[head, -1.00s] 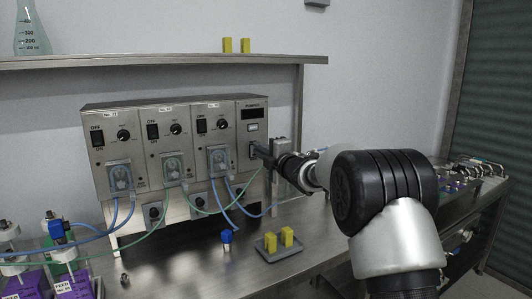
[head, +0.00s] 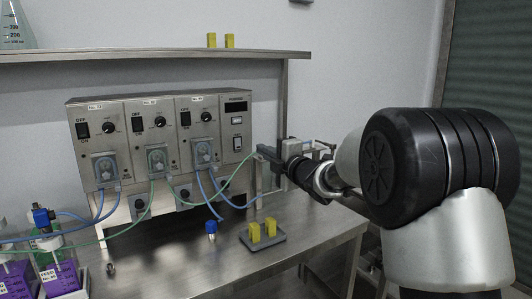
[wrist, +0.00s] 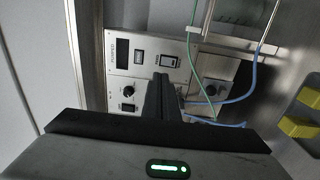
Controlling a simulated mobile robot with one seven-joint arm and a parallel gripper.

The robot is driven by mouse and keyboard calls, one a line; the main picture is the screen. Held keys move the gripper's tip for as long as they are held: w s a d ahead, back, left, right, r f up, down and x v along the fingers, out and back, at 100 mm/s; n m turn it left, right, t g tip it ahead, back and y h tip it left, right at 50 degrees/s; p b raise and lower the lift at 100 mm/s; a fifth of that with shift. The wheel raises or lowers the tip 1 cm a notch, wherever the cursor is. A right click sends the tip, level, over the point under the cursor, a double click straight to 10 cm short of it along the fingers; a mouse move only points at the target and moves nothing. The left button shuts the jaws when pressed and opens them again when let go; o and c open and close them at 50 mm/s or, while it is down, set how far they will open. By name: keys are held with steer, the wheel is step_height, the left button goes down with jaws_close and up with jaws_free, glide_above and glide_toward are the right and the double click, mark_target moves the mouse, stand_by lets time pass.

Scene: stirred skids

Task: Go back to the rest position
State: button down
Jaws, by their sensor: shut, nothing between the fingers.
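My gripper (head: 262,150) is in front of the right end of the metal pump panel (head: 236,163) in the head view, with its fingers pointing left. The fingers look closed with nothing between them. In the wrist view, my gripper (wrist: 163,82) shows as dark fingers together in front of the panel (wrist: 118,72), near its switches and knob. I cannot tell the exact gap to the panel. My arm fills the right of the head view.
A grey tray (head: 279,238) with two yellow blocks (head: 255,232) and a blue-capped piece (head: 211,228) are on the steel bench (head: 320,232). Blue and green tubes (head: 105,236) run to bottles at left. A shelf (head: 150,55) spans above the panel.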

steer(key=shift+s+d, duration=0.15)
steer(key=shift+s, duration=0.1)
steer(key=s+d+m+g+h, duration=0.2)
steer(key=s+d+m+h, duration=0.8)
steer(key=s+d+m, duration=0.6)
steer(key=s+d+f+m+g, duration=0.1)
steer(key=s+f+m+g, duration=0.2)
steer(key=s, duration=0.7)
steer(key=s+f+m+g, duration=0.25)
steer(key=s+f, duration=0.25)
steer(key=s, duration=0.4)
steer(key=s+d+f+m+g, duration=0.1)
steer(key=s+f+m+g, duration=0.2)
steer(key=s, duration=0.7)
step_height(320, 180, up, 21)
steer(key=t+p, duration=0.1)
steer(key=p, duration=2)
steer(key=shift+p, duration=0.4)
steer(key=shift+w+r, duration=0.1)
